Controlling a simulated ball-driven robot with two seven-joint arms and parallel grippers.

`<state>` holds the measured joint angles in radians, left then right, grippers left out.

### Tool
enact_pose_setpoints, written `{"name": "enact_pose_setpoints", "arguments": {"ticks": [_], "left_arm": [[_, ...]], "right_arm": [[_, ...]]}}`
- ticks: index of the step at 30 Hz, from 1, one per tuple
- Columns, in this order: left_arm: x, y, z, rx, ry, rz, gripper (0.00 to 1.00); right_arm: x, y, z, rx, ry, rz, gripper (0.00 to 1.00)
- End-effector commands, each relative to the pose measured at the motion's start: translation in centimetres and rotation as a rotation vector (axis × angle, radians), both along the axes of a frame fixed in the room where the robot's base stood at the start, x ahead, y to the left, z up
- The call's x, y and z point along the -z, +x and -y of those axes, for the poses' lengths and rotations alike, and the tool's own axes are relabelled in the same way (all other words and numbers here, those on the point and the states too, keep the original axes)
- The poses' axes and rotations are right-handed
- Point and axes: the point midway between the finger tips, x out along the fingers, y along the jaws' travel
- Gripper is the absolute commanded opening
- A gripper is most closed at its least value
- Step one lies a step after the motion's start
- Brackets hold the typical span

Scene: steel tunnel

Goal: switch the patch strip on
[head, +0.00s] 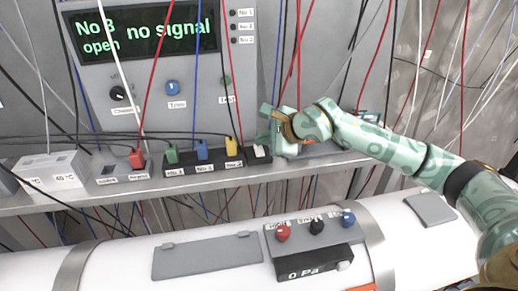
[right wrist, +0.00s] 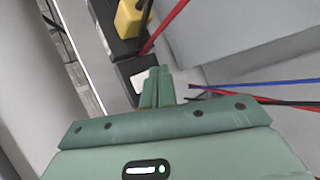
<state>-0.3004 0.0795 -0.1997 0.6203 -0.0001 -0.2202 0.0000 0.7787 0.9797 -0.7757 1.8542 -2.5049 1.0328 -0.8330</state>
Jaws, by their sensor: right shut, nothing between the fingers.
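The black patch strip (head: 217,164) lies on the steel shelf with a green plug (head: 171,153), a blue plug (head: 202,150) and a yellow plug (head: 231,146) in it. A small white piece (head: 262,151), which looks like its switch, sits at its right end. My right gripper (head: 267,139) is shut and empty, right at that end. In the right wrist view, the shut fingertips (right wrist: 158,73) overlap the white piece (right wrist: 141,82) near the yellow plug (right wrist: 132,18). I cannot tell whether they touch it or which way the switch is set. My left gripper is not in view.
A panel screen (head: 145,32) reads "No 3 open" and "no signal". A red plug (head: 136,158) and a white box (head: 52,175) stand left on the shelf. Many wires hang around. Below, a white pipe carries a box with knobs (head: 315,243).

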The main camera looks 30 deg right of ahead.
Motion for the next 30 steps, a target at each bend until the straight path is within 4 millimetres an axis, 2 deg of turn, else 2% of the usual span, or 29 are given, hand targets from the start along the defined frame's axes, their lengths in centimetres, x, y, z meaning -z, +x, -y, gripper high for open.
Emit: {"name": "enact_pose_setpoints", "arguments": {"ticks": [30], "left_arm": [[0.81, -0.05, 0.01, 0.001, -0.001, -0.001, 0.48]], "right_arm": [[0.79, 0.1, 0.02, 0.0, 0.0, 0.0, 0.0]]}}
